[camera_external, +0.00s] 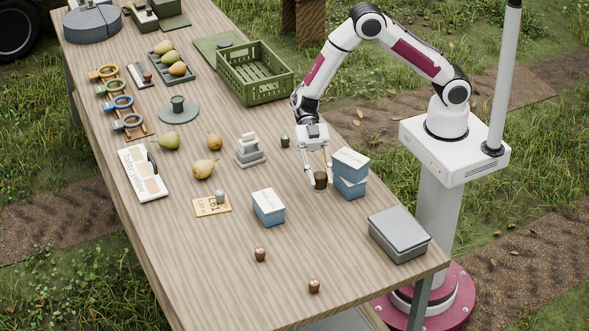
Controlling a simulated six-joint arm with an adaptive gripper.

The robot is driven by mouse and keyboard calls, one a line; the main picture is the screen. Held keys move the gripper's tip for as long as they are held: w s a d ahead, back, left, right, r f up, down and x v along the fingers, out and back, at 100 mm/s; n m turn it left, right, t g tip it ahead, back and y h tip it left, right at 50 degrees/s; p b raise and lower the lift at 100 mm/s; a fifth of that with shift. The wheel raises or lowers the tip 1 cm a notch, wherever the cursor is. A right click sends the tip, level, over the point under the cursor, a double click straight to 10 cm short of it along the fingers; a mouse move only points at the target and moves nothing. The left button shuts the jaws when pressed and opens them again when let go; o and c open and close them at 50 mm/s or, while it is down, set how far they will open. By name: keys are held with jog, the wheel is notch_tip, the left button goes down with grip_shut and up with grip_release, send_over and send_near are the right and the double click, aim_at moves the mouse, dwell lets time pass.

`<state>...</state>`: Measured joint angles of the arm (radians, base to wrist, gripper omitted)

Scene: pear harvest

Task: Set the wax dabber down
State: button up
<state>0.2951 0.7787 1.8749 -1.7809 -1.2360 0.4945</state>
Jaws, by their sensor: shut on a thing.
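My gripper (320,178) points down near the right edge of the table, its two fingers shut on a small dark brown cylinder (320,181), which looks like the wax dabber. The dabber is upright and low over the wooden table (215,285); I cannot tell whether its base touches the wood. It is just left of two stacked blue boxes with white lids (350,163).
Another blue box (268,206) stands left of my gripper, with two small red-brown pots (260,254) in front. A grey lidded box (399,234) is at the right edge.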

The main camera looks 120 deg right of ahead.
jog(key=w+a, duration=0.2)
jog(key=a, duration=1)
jog(key=w+a+n+g, duration=0.1)
jog(key=w+a, duration=0.1)
jog(key=a, duration=1)
jog(key=shift+r+g, duration=0.15)
jog(key=shift+g, duration=0.15)
jog(key=shift+y, duration=0.3)
jog(key=shift+f, duration=3.1)
jog(key=shift+f, duration=1.9)
